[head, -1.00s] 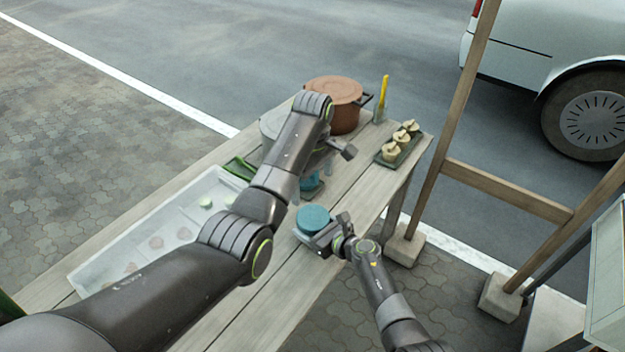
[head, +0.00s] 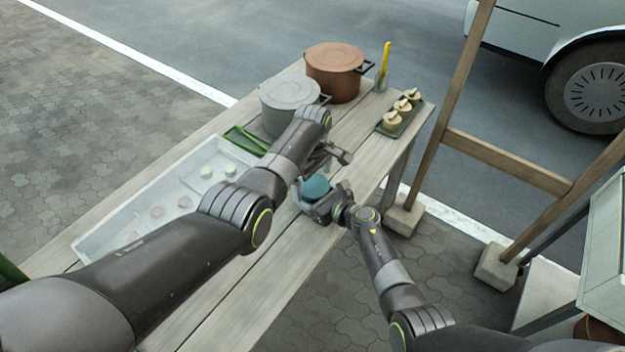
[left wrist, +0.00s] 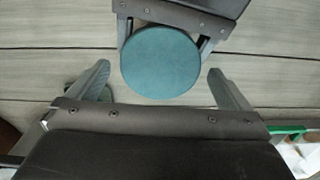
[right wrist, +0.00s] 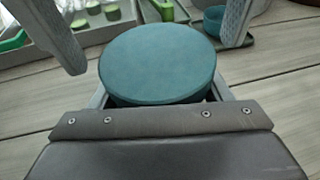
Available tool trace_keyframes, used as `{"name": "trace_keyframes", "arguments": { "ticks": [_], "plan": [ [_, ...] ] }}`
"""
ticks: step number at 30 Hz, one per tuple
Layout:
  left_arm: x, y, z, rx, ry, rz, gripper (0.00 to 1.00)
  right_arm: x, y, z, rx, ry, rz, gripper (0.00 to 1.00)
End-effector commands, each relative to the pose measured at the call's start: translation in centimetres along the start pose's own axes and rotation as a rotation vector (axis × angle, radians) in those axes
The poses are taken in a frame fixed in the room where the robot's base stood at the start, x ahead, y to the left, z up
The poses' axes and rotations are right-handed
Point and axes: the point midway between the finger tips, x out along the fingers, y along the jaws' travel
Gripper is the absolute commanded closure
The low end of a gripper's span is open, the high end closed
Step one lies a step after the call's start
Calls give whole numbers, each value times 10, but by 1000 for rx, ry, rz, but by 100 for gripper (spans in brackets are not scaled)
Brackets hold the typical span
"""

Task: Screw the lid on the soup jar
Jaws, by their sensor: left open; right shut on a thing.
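A round teal top (head: 316,187), which looks like the soup jar's lid, sits at the table's near right edge. It shows as a flat disc in the left wrist view (left wrist: 160,62) and the right wrist view (right wrist: 158,60). My right gripper (head: 322,208) is shut on the teal piece from the near side. The disc hides what is below, so I cannot tell whether it is a lid on a jar. My left gripper (head: 314,172) is open over it, its fingers apart on either side of the disc and not touching it.
A grey pot (head: 288,104) and a brown pot (head: 336,70) stand at the back. A dark tray of rolls (head: 399,118) is at the right. A white divided tray (head: 150,190) lies left. A teal bowl (right wrist: 213,20) shows behind. Wooden posts (head: 455,110) stand beyond the table.

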Motion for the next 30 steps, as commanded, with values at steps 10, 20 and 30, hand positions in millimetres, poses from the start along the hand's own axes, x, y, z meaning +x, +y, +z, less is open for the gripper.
{"name": "trace_keyframes", "arguments": {
  "ticks": [10, 20, 30],
  "plan": [
    [10, 0, 0, -1, 0, 1, 0, 0, 0, 0, 0, -1, 0, 92],
    [10, 0, 0, 0, 1, 1, 20, 0, 0, 0, 0, -1, 0, 92],
    [10, 0, 0, 19, 0, 1, 49, 0, 0, 0, 0, -1, 0, 92]
  ]
}}
